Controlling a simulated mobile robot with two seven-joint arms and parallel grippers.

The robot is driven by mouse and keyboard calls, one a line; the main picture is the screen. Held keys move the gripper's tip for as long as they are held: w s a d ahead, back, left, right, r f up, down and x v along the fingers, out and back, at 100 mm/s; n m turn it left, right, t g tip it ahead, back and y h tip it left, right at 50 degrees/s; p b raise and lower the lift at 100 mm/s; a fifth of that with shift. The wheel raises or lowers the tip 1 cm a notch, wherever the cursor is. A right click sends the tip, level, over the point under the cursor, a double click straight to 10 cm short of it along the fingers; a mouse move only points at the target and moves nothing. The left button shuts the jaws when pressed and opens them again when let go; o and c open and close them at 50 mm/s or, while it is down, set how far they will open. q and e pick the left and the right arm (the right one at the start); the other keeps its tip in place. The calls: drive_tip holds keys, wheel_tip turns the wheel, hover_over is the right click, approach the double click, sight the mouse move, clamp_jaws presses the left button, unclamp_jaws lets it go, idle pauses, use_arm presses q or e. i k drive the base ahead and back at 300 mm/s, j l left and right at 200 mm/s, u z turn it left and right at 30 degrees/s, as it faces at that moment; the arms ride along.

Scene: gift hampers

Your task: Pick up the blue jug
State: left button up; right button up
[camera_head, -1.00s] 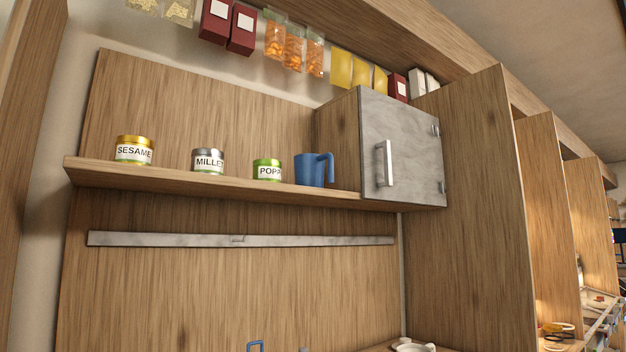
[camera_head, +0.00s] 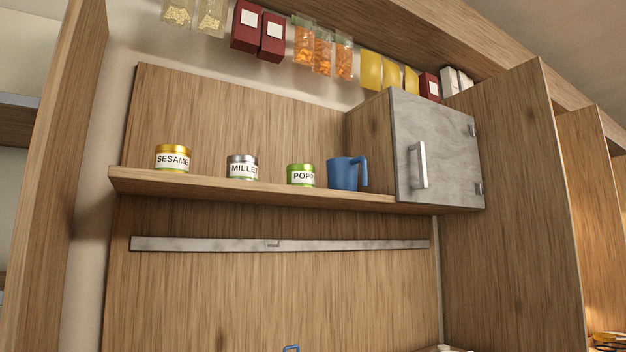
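The blue jug (camera_head: 343,174) stands upright on the wooden wall shelf (camera_head: 250,189). Its handle points right, towards the grey cupboard door. A small green-lidded tin (camera_head: 301,175) stands just left of it. Neither of my grippers shows in the head view.
A cupboard with a grey door (camera_head: 440,150) closes the shelf's right end. A millet tin (camera_head: 243,168) and a sesame tin (camera_head: 173,159) stand further left. A grey metal rail (camera_head: 200,244) runs below the shelf. A blue thing (camera_head: 291,348) barely shows at the bottom edge.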

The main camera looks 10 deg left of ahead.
sight(342, 171)
drive_tip(key=i+l+u, duration=0.15)
drive_tip(key=l+u, duration=0.25)
drive_tip(key=i+l+u, duration=0.1)
drive_tip(key=l+u, duration=0.3)
drive_tip(key=l, duration=0.2)
drive_tip(key=l+u, duration=0.4)
drive_tip(key=l, duration=0.15)
